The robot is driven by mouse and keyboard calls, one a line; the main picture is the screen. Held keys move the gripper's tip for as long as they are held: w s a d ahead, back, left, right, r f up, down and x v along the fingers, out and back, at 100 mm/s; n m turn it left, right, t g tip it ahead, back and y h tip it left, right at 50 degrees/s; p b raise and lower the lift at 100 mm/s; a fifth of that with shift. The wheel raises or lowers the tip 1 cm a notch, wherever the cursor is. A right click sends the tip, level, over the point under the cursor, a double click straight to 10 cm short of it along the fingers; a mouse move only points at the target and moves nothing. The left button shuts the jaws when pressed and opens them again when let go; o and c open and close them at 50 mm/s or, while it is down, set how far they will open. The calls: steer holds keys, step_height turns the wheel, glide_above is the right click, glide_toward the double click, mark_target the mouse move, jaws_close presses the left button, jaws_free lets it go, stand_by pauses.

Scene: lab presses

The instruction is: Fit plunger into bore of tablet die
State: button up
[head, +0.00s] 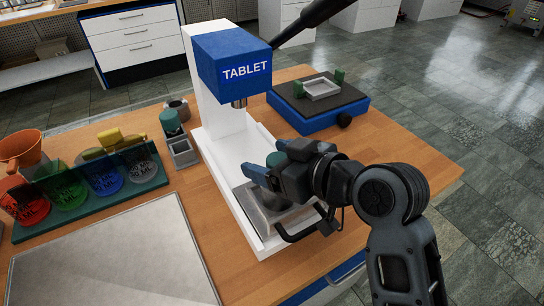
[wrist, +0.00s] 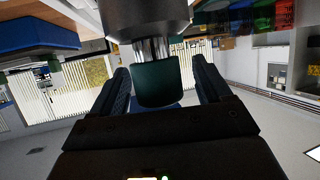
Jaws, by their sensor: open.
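The plunger has a green knob (wrist: 158,84) and a shiny metal shank (wrist: 152,49). In the upside-down wrist view the shank meets a dark grey cylinder, the tablet die (wrist: 148,16); how deep it sits inside is hard to tell. My gripper (wrist: 161,76) is open, with one finger on each side of the knob and small gaps visible. In the head view my gripper (head: 266,163) is over the front of the tablet press base, and its fingers and wrist mostly hide the plunger and die.
The tablet press (head: 234,70) rises behind my gripper. A grey holder (head: 184,152) with another green-topped piece (head: 170,122) stands to its left. A blue-based scale (head: 318,106) stands behind right. A rack of coloured beakers (head: 97,202) and a grey mat (head: 115,258) are at left.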

steer(key=v, duration=0.7)
steer(key=shift+s+d+r+b, duration=0.15)
steer(key=shift+s+d+b, duration=0.1)
steer(key=shift+b, duration=0.15)
